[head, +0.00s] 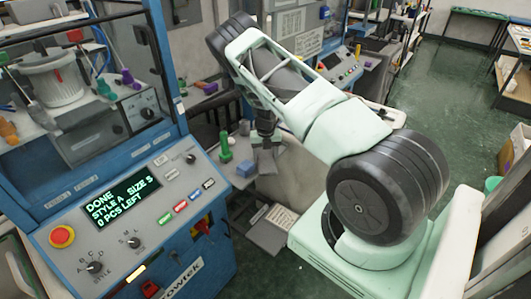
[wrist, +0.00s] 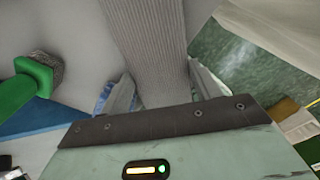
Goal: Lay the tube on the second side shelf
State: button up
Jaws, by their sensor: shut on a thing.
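My gripper (wrist: 162,92) is shut on the tube (wrist: 150,40), a grey ribbed knitted piece that runs up out of the wrist view between the two fingers. In the head view my gripper (head: 265,138) hangs down at the middle, with the grey tube (head: 267,162) below it. The tube is over or against a pale side shelf (head: 240,182) beside the blue machine. I cannot tell whether it touches the shelf. Which shelf counts as the second is not clear from these frames.
The green thing (wrist: 30,88) is close to my gripper in the wrist view. The machine's panel (head: 130,215) reads "DONE". Green floor (head: 440,80) is open at the upper right.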

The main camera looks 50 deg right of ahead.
jog(key=shift+f, duration=0.3)
jog(key=shift+f, duration=0.15)
jog(key=o, duration=0.9)
jog(key=shift+o, duration=0.2)
